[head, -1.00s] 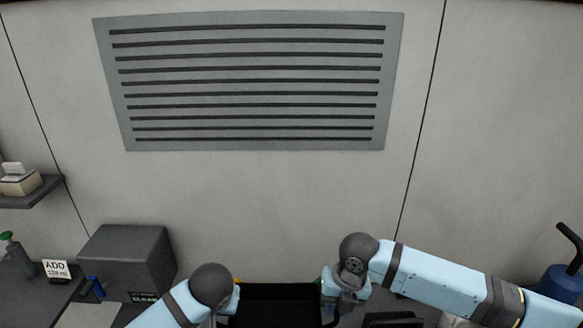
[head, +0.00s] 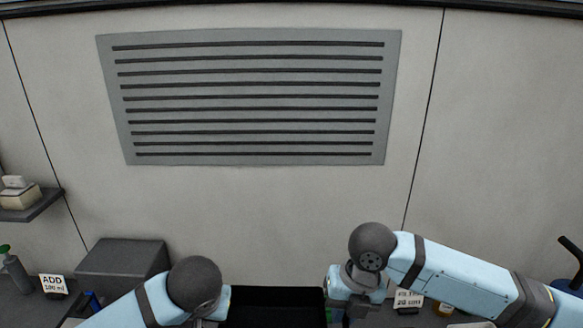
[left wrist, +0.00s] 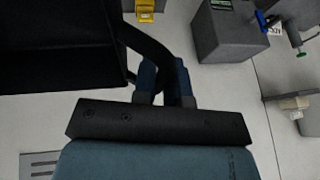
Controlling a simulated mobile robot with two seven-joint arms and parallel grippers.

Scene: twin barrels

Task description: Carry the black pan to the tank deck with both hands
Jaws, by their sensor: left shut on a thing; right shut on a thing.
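The black pan (head: 275,306) is at the bottom middle of the head view, between my two arms; its lower part is cut off by the frame. In the left wrist view the pan (left wrist: 50,45) fills the upper left, with its black handle (left wrist: 143,42) curving down to my left gripper (left wrist: 164,80), which is shut on that handle. In the head view my right gripper (head: 352,300) is at the pan's right side, shut; its fingertips and the handle there are mostly hidden. I cannot make out which surface is the tank deck.
A grey box (head: 122,262) stands on the dark counter at left, near an "ADD" sign (head: 54,284) and a green-topped bottle (head: 13,272). Another sign (head: 408,299) stands behind my right arm. A shelf (head: 30,207) juts out at far left. The wall has a vent (head: 250,95).

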